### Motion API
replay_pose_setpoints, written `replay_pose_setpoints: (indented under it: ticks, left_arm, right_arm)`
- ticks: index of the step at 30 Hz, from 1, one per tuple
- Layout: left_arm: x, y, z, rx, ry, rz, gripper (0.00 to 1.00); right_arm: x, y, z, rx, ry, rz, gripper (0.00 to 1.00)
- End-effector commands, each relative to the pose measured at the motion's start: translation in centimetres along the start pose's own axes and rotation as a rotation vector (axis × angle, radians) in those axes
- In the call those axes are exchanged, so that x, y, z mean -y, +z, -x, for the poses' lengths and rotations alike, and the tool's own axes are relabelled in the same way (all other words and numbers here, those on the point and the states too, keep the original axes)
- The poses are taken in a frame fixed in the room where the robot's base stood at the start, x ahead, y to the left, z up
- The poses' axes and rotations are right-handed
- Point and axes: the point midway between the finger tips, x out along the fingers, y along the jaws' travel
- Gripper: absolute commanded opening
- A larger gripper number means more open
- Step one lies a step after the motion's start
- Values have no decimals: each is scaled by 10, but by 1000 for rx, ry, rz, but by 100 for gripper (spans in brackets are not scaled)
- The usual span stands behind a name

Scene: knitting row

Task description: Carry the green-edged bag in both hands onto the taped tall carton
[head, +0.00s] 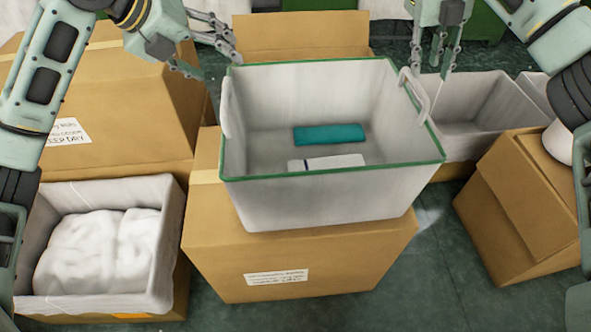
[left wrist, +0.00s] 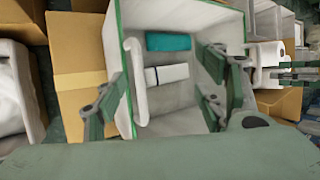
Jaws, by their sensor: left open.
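The green-edged bag (head: 310,198) is an open, pale, box-shaped bag with a green rim. It stands upright on the taped tall carton (head: 215,250), slightly askew to it. It holds a teal item (head: 328,134) and a white item (head: 335,161). My left gripper (head: 218,68) is open behind the bag's left rear corner, near the left handle (head: 226,108), and apart from it. My right gripper (head: 432,70) is open and empty above and behind the right handle (head: 415,95). The left wrist view looks down into the bag (left wrist: 185,110).
A grey bin with white fabric (head: 165,235) is at the lower left, with a large labelled carton (head: 120,100) behind it. A tilted carton (head: 520,215) is at right, near grey bins (head: 490,95). Another carton (head: 300,35) is behind. Dark floor (head: 430,270) is clear at lower right.

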Motion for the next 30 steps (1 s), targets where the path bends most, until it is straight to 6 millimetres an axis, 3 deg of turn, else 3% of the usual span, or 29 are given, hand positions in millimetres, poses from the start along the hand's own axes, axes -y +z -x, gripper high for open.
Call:
replay_pose_setpoints:
  ticks: [9,15,21,28,30]
  left_arm:
    - [-1,2,66,6,2,1,64]
    - [-1,2,98,5,3,2,64]
    - [-1,1,110,3,2,2,64]
    - [-1,1,110,2,2,2,64]
    - [-1,1,110,2,2,2,64]
  right_arm:
    - [0,0,0,0,0,0,29]
    - [0,0,0,0,0,0,29]
    - [0,0,0,0,0,0,29]
    - [0,0,0,0,0,0,29]
    - [0,0,0,0,0,0,36]
